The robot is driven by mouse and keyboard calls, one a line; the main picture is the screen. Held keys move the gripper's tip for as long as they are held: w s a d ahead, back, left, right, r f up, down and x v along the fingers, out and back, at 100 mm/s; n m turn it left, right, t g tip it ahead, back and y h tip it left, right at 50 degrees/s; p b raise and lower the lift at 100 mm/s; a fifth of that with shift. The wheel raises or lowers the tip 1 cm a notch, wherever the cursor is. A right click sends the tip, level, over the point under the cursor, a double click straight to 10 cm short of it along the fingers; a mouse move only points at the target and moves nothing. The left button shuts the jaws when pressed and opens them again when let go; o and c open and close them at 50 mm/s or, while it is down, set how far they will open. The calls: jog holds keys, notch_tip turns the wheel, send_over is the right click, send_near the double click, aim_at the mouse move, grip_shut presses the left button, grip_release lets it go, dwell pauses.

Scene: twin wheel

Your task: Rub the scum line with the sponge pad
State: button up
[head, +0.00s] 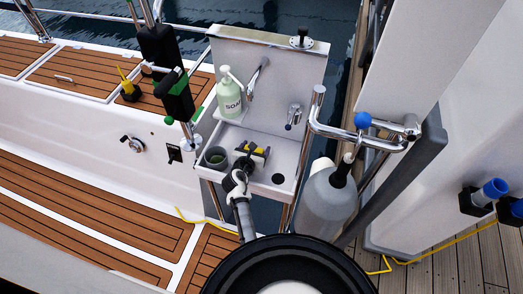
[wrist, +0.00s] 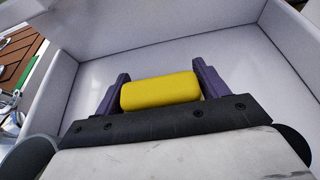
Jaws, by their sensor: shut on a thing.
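My gripper (head: 253,150) is shut on a yellow sponge pad (wrist: 160,91). In the wrist view the pad sits crosswise between two dark purple fingers, inside the white basin (wrist: 240,45). In the head view my gripper is over the left middle part of the same basin (head: 225,138), and the pad is mostly hidden by the gripper. I cannot tell whether the pad touches the basin floor or wall. No scum line can be made out in either view.
A soap bottle (head: 229,97) stands at the basin's back left, near the tap (head: 256,76). A dark green cup (head: 216,157) is at its left corner. A grey jug (head: 327,192) stands to the right under a steel rail (head: 340,132). The basin's right part is clear around the drain.

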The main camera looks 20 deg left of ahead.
aim_at(272, 159)
jog(key=shift+a, duration=0.8)
jog(key=shift+d+r+p, duration=0.15)
jog(key=shift+d+p, duration=1.15)
jog(key=shift+d, duration=0.55)
jog(key=shift+d+f, duration=0.2)
jog(key=shift+d, duration=0.1)
jog(key=d+p, duration=0.2)
jog(key=d, duration=0.1)
jog(key=shift+s+d+r, duration=0.1)
jog(key=shift+d+r, duration=0.05)
jog(key=shift+d, duration=0.1)
jog(key=shift+d+p, duration=0.3)
jog(key=shift+a, duration=0.15)
jog(key=shift+a+b, duration=0.5)
jog(key=shift+a, duration=1.5)
